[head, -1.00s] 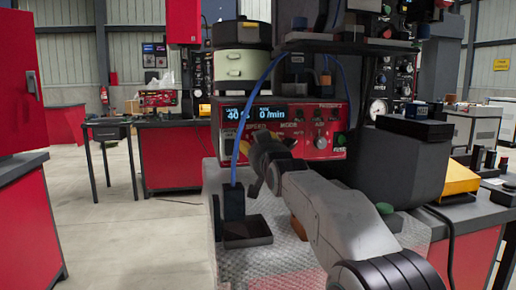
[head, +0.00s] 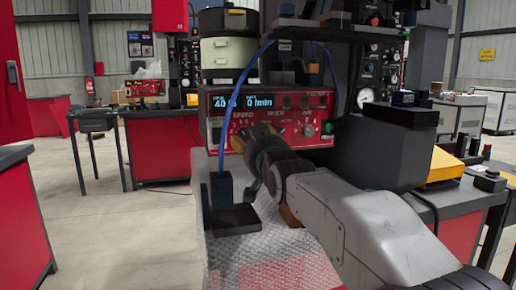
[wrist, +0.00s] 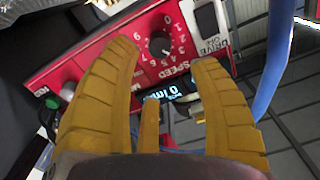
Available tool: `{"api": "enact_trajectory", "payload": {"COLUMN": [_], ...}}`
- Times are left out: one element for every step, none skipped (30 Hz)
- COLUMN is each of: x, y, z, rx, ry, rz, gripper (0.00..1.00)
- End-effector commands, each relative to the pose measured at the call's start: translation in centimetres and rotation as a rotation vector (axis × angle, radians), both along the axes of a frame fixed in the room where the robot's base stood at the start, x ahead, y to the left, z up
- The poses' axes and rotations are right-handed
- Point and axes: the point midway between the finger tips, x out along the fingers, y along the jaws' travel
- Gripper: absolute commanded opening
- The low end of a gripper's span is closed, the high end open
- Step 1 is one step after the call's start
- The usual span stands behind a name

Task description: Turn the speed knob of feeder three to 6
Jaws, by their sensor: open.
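The red control panel (head: 300,140) of the feeder stands ahead, with a blue display (head: 245,101) that reads 40 % and 0 /min. In the wrist view the black round speed knob (wrist: 159,44) sits on the panel within a ring of white numbers, above the word SPEED. Its white mark appears to point near 4. My gripper (wrist: 167,54) is open, its yellow fingers spread to either side of the knob's area. I cannot tell whether they touch the panel. In the head view my gripper (head: 240,140) hides the speed knob. No feeder number is readable.
A blue cable (head: 222,120) runs down past the panel's left side, and passes right of my gripper in the wrist view (wrist: 276,55). A DRIVE switch (wrist: 207,22) is near the knob.

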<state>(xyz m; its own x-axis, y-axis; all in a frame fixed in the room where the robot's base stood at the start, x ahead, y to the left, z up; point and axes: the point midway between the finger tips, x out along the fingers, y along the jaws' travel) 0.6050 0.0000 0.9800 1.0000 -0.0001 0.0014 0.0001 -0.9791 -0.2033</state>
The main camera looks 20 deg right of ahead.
Motion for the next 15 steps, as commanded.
{"api": "enact_trajectory", "payload": {"x": [-0.9, -1.2, -1.7, -2.1, -2.4, -2.8, -3.0, -3.2, -3.5, -3.7, -3.8, -4.0, -4.1, -4.1, -4.2], "y": [0.0, 0.0, 0.0, 0.0, 0.0, 0.0, 0.0, 0.0, 0.0, 0.0, 0.0, 0.0, 0.0, 0.0, 0.0], "z": [0.1, 0.0, 0.0, 0.1, 0.1, 0.0, 0.0, 0.0, 0.0, 0.0, 0.0, 0.0, 0.0, 0.0, 0.0], "rx": [0.0, 0.0, 0.0, 0.0, 0.0, 0.0, 0.0, 0.0, 0.0, 0.0, 0.0, 0.0, 0.0, 0.0, 0.0], "ry": [-0.002, -0.001, -0.002, -0.002, -0.002, -0.001, -0.001, -0.001, -0.001, -0.001, -0.001, -0.001, -0.001, -0.001, 0.0], "rz": [0.0, 0.0, 0.0, 0.0, 0.0, 0.0, 0.0, 0.0, 0.0, 0.0, 0.0, 0.0, 0.0, 0.0, 0.0], "gripper": [0.56, 0.56, 0.56, 0.56, 0.56, 0.56, 0.56, 0.56, 0.56, 0.56, 0.56, 0.56, 0.56, 0.56, 0.56]}}
